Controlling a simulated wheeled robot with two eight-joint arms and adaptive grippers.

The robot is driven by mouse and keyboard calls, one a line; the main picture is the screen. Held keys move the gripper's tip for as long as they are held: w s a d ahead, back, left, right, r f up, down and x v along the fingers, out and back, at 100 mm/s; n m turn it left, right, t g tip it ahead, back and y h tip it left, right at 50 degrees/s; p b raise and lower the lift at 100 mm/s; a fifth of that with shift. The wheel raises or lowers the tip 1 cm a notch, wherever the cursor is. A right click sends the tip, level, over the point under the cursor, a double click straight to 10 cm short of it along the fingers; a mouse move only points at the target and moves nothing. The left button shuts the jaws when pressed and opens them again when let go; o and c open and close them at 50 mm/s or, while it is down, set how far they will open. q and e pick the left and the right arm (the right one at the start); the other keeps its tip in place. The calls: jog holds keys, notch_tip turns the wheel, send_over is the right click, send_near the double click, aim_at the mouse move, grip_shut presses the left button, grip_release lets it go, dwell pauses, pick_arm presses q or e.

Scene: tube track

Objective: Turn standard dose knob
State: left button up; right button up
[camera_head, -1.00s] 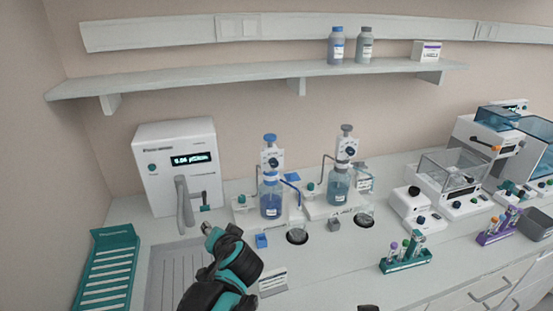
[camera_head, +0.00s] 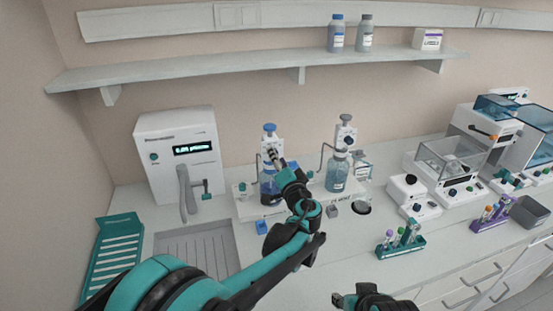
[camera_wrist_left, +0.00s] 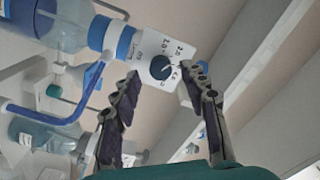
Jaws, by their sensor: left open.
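The blue-capped bottle dispenser (camera_head: 270,128) stands at the back middle in the head view. Its dark dose knob (camera_wrist_left: 161,67), on a white marked face (camera_wrist_left: 150,45), shows in the left wrist view. My left gripper (camera_head: 273,154) is open in front of this dispenser and hides its knob in the head view. In the left wrist view, the fingertips (camera_wrist_left: 166,72) are spread on either side of the knob; I cannot tell whether they touch it. The grey-capped dispenser (camera_head: 346,133) stands to the right. My right gripper (camera_head: 342,299) is low at the bottom edge, its jaws unclear.
A white machine with a display (camera_head: 177,125) and a sink (camera_head: 192,255) are at the left. A shelf (camera_head: 250,70) runs above. The teal drying rack (camera_head: 113,255) is far left.

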pick_arm(q)
jog(key=shift+w+a, duration=0.2)
jog(key=shift+w, duration=0.45)
grip_shut()
